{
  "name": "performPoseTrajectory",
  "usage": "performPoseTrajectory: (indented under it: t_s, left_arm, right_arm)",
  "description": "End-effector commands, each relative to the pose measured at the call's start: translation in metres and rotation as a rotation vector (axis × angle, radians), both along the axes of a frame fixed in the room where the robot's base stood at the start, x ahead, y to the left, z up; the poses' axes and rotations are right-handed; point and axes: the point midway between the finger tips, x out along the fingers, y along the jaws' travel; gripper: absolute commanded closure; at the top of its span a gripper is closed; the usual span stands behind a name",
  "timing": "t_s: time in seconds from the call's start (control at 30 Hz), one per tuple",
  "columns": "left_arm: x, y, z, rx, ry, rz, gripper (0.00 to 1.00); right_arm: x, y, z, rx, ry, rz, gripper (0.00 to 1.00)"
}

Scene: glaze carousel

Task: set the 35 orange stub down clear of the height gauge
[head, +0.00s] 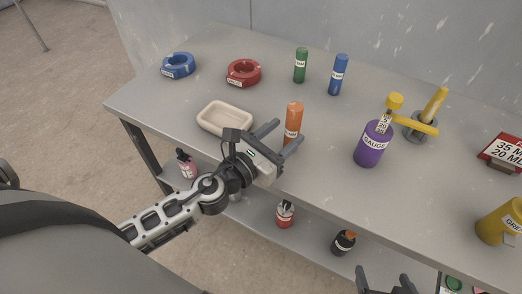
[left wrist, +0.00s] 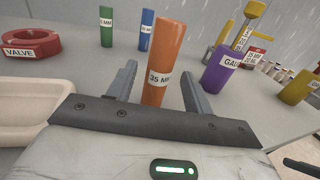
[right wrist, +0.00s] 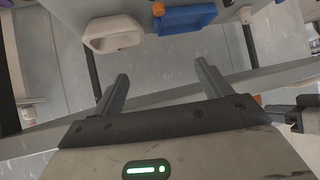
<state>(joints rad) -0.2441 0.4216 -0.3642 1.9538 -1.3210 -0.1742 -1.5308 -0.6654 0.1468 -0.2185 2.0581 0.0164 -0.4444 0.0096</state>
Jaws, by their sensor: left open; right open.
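The orange stub (head: 293,117) stands upright on the grey table, and its white label reads 35 MM in the left wrist view (left wrist: 165,55). My left gripper (head: 286,133) is open, with one finger on each side of the stub's lower part. Whether either finger touches it I cannot tell. The purple cylinder labelled GAUGE (head: 370,148) stands to the right, clearly apart from the stub. Beside it a yellow post with a side arm (head: 425,127) stands on a grey base. My right gripper (head: 385,280) is open and empty, low at the front of the head view.
A cream tray (head: 225,118) lies just left of the stub. A red ring (head: 243,72) and a blue ring (head: 178,65) lie further back. Green (head: 300,65) and blue (head: 338,75) cylinders stand behind. A yellow container (head: 500,222) is at the right. Bottles stand on the lower shelf.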

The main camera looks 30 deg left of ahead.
Motion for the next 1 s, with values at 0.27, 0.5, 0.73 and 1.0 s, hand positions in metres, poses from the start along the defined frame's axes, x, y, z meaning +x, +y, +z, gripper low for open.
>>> performPoseTrajectory:
  t_s: [0.27,0.5,0.73,1.0]
  left_arm:
    - [-0.057,0.017,-0.006,0.001,0.003,0.001,0.49]
    - [-0.077,0.024,-0.002,0.001,0.001,0.000,0.49]
    - [-0.079,0.024,0.000,0.001,-0.001,0.001,0.49]
    - [-0.079,0.024,0.000,0.000,0.000,0.001,0.49]
  right_arm:
    - [0.006,0.004,-0.010,0.040,-0.026,-0.007,0.23]
    - [0.006,0.007,-0.008,0.066,-0.036,-0.013,0.23]
    - [0.004,0.007,-0.008,0.069,-0.029,-0.015,0.23]
    - [0.004,0.007,-0.009,0.067,-0.029,-0.015,0.23]
